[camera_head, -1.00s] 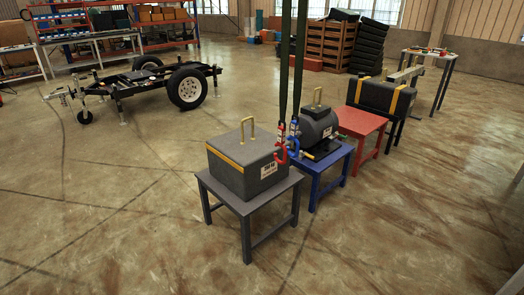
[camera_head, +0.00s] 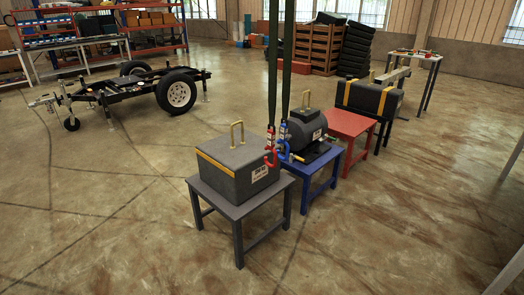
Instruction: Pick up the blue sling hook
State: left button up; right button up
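The blue sling hook (camera_head: 284,150) hangs from a dark green sling (camera_head: 287,65) in front of the dark motor-like unit on the blue table. A red sling hook (camera_head: 271,154) hangs just left of it from a second green sling (camera_head: 272,65), beside the right edge of the grey box. The two hooks hang close together; I cannot tell whether they touch. Neither of my grippers shows in the head view.
A grey box (camera_head: 236,166) with a yellow handle stands on a grey table (camera_head: 231,209). The motor unit (camera_head: 308,127) is on a blue table (camera_head: 323,171). A red table (camera_head: 353,122), a black strapped case (camera_head: 369,98) and a wheeled trailer frame (camera_head: 140,88) stand beyond. Front floor is clear.

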aim_at(284, 127)
jog(key=i+l+u, duration=0.1)
jog(key=i, duration=0.9)
